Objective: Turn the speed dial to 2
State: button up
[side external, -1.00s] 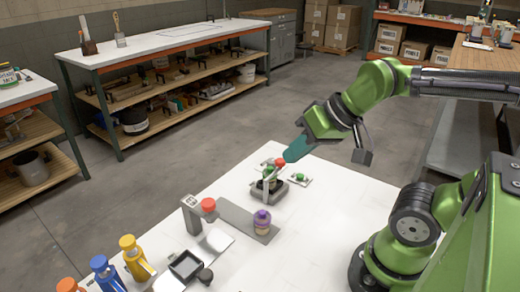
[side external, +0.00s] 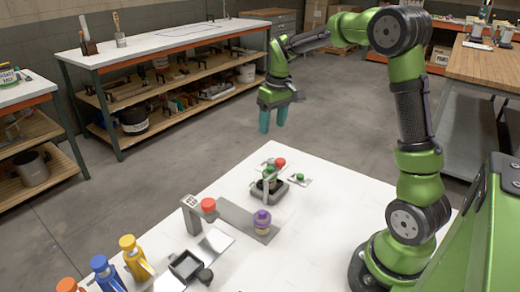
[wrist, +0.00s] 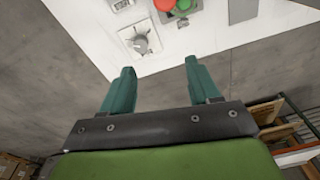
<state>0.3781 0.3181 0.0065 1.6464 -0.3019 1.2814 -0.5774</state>
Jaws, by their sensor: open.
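The speed dial (wrist: 141,43) shows in the wrist view as a grey knob on a white plate with markings around it. Its setting is too small to read. I cannot make out the dial clearly in the side view. My gripper (side external: 272,122) is open and empty, with teal fingers pointing down, high above the far end of the white table (side external: 330,198). In the wrist view my gripper (wrist: 160,70) has its two fingertips spread, with the dial ahead of them and slightly left. The fingers are apart from the dial.
A red button (wrist: 164,5) and a green one (wrist: 184,5) sit right of the dial. The right side is mostly clear.

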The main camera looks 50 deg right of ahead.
jog(key=n+g, duration=0.1)
jog(key=n, duration=0.1)
send_over(272, 161)
notch_tip(272, 161, down, 2)
jog(key=shift+n, duration=1.1)
notch_tip(272, 161, down, 15)
jog(key=shift+f, duration=0.1)
jog(key=c, duration=1)
jog(key=shift+c, duration=0.2)
